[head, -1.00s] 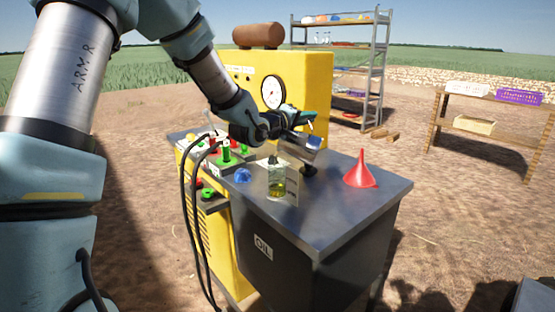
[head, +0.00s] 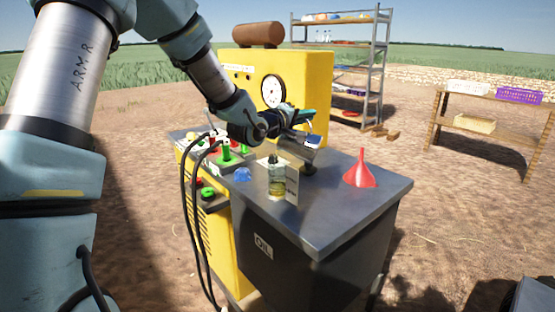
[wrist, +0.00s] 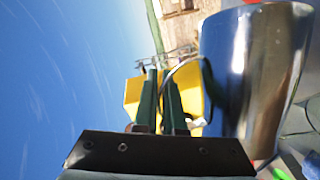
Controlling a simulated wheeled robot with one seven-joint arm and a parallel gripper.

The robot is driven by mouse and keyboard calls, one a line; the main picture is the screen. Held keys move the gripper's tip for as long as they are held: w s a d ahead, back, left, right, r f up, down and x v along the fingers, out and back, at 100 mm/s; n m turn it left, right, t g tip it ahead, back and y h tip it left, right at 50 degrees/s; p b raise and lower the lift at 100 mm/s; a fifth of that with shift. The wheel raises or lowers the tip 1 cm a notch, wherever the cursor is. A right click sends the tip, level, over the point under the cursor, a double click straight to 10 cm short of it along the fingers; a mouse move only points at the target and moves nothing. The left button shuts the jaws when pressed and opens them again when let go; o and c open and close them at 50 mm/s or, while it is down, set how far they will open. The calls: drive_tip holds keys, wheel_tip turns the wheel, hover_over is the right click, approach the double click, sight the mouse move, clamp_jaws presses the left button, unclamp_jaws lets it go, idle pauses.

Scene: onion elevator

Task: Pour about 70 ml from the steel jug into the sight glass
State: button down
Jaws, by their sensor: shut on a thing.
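The steel jug (head: 313,142) is at my gripper (head: 288,118), above the dark bench top. In the wrist view the jug (wrist: 252,75) fills the right side, shiny and large. My gripper's two dark fingers (wrist: 160,100) are shut on its thin curved handle. The sight glass (head: 276,180) stands upright on the bench, in front of and left of the jug, with yellowish liquid in its lower part. A pale card stands right beside it. The jug's contents are hidden, and I see no clear stream.
A red funnel (head: 361,170) stands on the bench top (head: 330,215) to the right. A blue object (head: 243,174) and green controls (head: 226,153) are to the left. The yellow machine with a gauge (head: 273,92) rises behind. The bench's front right is clear.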

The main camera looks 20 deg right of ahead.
drive_tip(key=shift+w+a+r+n+h+p, duration=0.4)
drive_tip(key=shift+w+a+r+n+p, duration=0.15)
drive_tip(key=shift+n+p, duration=0.3)
idle(1.3)
drive_tip(key=shift+s+d, duration=0.1)
drive_tip(key=s+d+f+m+y+b, duration=0.1)
drive_tip(key=s+d+f+m+b, duration=0.1)
drive_tip(key=f+m+b, duration=0.1)
drive_tip(key=shift+s+d+b, duration=0.3)
drive_tip(key=shift+s+b, duration=0.05)
drive_tip(key=shift+b, duration=0.2)
drive_tip(key=shift+s+d+f+m+y, duration=0.1)
drive_tip(key=shift+f+m+y, duration=0.05)
drive_tip(key=shift+m+y, duration=0.25)
